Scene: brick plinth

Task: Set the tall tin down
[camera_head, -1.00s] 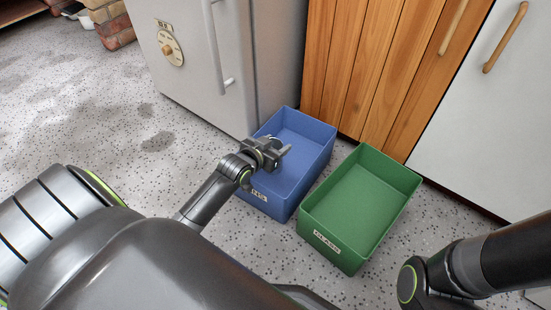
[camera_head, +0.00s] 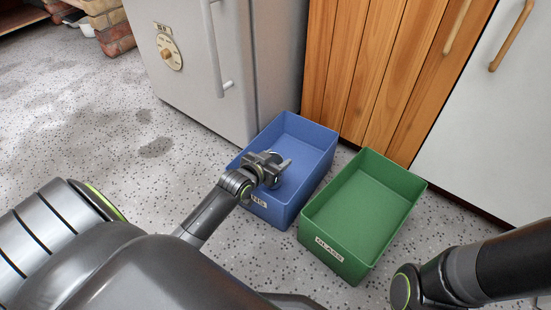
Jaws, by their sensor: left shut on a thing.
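My left gripper (camera_head: 279,169) is over the near left part of the blue bin (camera_head: 316,167), within its outline. It is shut on the tall tin. The tin is almost wholly hidden behind the gripper, and I cannot tell whether it touches the bin floor. The blue bin stands on the floor with a partly covered label on its front. The rest of its inside looks empty. My right gripper is out of view; only part of that arm shows at the lower right.
A green bin (camera_head: 362,205) labelled GLASS stands empty close to the right of the blue bin. Behind are a grey fridge-like cabinet (camera_head: 190,75), wooden panels (camera_head: 365,70) and a white door (camera_head: 485,130). The speckled floor (camera_head: 110,130) at left is clear.

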